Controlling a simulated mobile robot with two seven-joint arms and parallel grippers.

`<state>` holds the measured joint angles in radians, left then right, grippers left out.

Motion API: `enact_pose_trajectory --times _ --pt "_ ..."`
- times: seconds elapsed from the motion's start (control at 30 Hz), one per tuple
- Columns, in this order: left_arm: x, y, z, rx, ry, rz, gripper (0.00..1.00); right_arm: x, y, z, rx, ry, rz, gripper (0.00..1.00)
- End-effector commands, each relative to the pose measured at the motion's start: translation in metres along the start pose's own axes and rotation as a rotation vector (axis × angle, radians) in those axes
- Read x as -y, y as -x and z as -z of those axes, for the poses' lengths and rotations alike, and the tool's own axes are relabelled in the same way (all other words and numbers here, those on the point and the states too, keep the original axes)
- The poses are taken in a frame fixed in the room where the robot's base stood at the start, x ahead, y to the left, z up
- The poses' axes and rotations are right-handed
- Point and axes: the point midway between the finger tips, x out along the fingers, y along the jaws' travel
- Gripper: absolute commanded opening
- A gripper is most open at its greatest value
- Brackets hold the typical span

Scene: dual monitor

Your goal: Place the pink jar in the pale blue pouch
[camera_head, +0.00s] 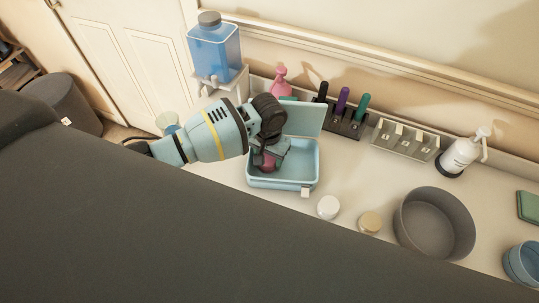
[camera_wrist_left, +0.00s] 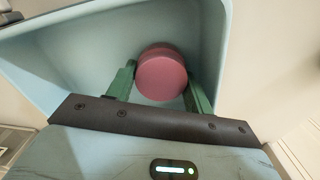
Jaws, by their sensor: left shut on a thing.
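The pale blue pouch (camera_head: 303,172) is an open box-like case on the counter with its lid raised at the back. My left gripper (camera_head: 267,161) reaches down into it from the left. It is shut on the pink jar (camera_head: 268,165), which shows at the inside left of the pouch. In the left wrist view, the pink jar (camera_wrist_left: 161,76) sits between the green fingers of the gripper (camera_wrist_left: 158,88), with the pouch walls (camera_wrist_left: 75,50) around it. I cannot tell whether the jar touches the pouch floor. My right gripper is not in view.
A white jar (camera_head: 328,207) and a tan-lidded jar (camera_head: 370,222) stand in front of the pouch. A grey round bowl (camera_head: 435,225) is to the right. A holder with dark, purple and teal items (camera_head: 342,118) and a pump bottle (camera_head: 460,153) stand behind.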

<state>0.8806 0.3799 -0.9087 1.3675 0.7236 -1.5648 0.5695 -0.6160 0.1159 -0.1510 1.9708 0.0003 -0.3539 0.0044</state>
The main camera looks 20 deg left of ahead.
Motion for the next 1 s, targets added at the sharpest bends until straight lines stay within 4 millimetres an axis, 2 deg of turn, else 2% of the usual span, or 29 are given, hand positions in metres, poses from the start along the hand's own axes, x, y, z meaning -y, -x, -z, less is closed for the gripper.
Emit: enact_pose_trajectory --times 0.37,0.4,0.47,0.77,0.87,1.0 --pt "-0.001 -0.002 0.001 -0.003 0.000 -0.001 0.28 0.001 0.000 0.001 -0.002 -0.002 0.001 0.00" --pt "0.000 -0.002 0.001 -0.003 -0.001 -0.001 0.55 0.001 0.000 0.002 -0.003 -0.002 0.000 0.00" --pt "0.000 -0.002 0.001 -0.003 -0.001 -0.001 0.61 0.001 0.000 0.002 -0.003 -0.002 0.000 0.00" --pt "0.000 0.001 0.001 -0.004 0.000 0.000 0.61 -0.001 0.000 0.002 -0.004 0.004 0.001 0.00" --pt "0.000 0.010 0.002 -0.007 0.000 0.000 0.61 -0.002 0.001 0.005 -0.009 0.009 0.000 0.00" --pt "0.000 0.034 0.003 -0.011 -0.001 -0.001 0.61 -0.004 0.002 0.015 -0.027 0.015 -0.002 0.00"
